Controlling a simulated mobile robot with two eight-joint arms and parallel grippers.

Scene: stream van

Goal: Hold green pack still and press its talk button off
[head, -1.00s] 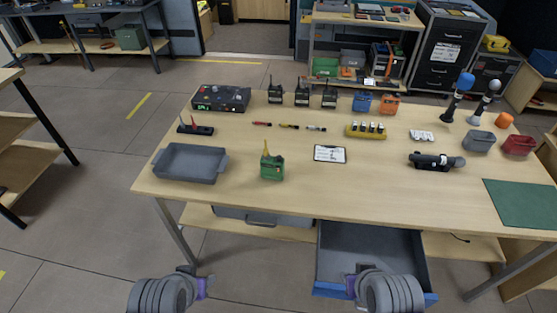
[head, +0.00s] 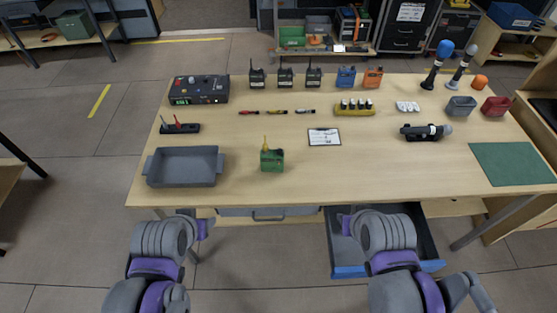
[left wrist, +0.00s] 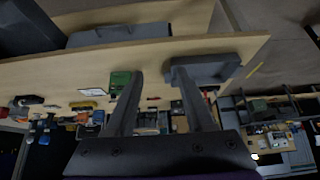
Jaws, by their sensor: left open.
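The green pack (head: 272,161) stands upright on the table near its front edge, with a yellow stub on top. Its talk button is too small to make out. It also shows in the left wrist view (left wrist: 120,79), beside one fingertip but farther off. My left gripper (left wrist: 160,75) is open with nothing held between its fingers. In the head view my left gripper (head: 202,224) is short of the table's front edge, left of the pack and apart from it. My right gripper (head: 345,222) is over the open drawer, right of the pack; its fingers are not clear.
A grey tray (head: 185,182) lies left of the pack and a clipboard (head: 324,143) to its right. Black radios (head: 285,77) stand at the back. An open drawer (head: 388,271) juts out below the table (head: 350,185). The tabletop in front of the pack is clear.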

